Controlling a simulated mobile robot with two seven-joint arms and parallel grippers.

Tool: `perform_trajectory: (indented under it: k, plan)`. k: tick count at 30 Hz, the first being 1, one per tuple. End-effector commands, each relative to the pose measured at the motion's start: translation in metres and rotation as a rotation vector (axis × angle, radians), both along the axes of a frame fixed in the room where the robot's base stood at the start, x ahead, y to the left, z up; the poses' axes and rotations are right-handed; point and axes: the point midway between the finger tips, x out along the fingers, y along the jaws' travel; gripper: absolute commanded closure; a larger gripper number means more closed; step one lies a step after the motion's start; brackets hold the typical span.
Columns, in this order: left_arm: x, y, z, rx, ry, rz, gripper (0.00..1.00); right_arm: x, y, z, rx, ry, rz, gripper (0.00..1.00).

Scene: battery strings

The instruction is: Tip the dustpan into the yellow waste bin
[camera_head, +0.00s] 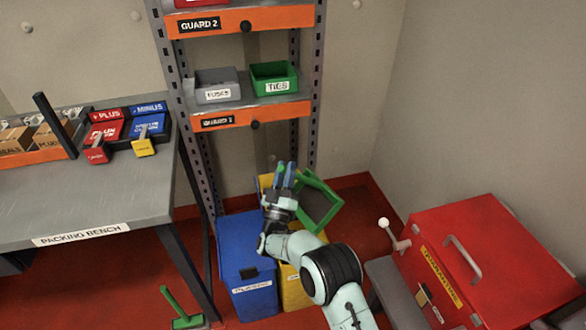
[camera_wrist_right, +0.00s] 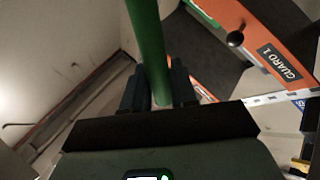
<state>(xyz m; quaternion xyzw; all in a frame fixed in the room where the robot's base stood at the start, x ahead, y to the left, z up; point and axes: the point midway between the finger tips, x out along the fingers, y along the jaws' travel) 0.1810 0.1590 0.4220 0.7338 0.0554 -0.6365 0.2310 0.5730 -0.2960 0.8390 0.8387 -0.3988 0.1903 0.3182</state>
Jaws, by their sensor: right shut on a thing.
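The green dustpan (camera_head: 325,222) hangs in the air above and slightly right of the waste bins, tilted, with its green rim around a grey-brown inside. My right gripper (camera_head: 284,177) is shut on its handle. In the right wrist view the green handle (camera_wrist_right: 147,40) runs up from between my fingers (camera_wrist_right: 158,92). The yellow waste bin (camera_head: 292,290) stands on the floor below, partly hidden behind my right arm. I cannot tell whether anything is in the dustpan. My left gripper is not in view.
A blue bin (camera_head: 244,260) stands left of the yellow one. A shelf rack (camera_head: 258,110) rises behind. The packing bench (camera_head: 90,200) is at left and a red box with a crank (camera_head: 480,255) at right. A green brush (camera_head: 183,320) is on the floor.

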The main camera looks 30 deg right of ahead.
Motion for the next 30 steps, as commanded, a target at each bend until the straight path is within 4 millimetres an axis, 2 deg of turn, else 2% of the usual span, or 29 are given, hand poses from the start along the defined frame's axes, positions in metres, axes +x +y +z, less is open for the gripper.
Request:
perform_trajectory:
  k: [9, 15, 30]
  plan:
    - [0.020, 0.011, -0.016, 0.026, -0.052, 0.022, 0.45, -0.002, 0.030, -0.012, -0.110, -0.012, 0.002, 1.00]
    - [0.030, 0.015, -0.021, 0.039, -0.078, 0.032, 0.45, -0.004, 0.044, -0.017, -0.163, -0.015, 0.000, 1.00]
    - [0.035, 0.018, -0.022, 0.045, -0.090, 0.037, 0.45, -0.005, 0.051, -0.018, -0.192, -0.020, -0.001, 1.00]
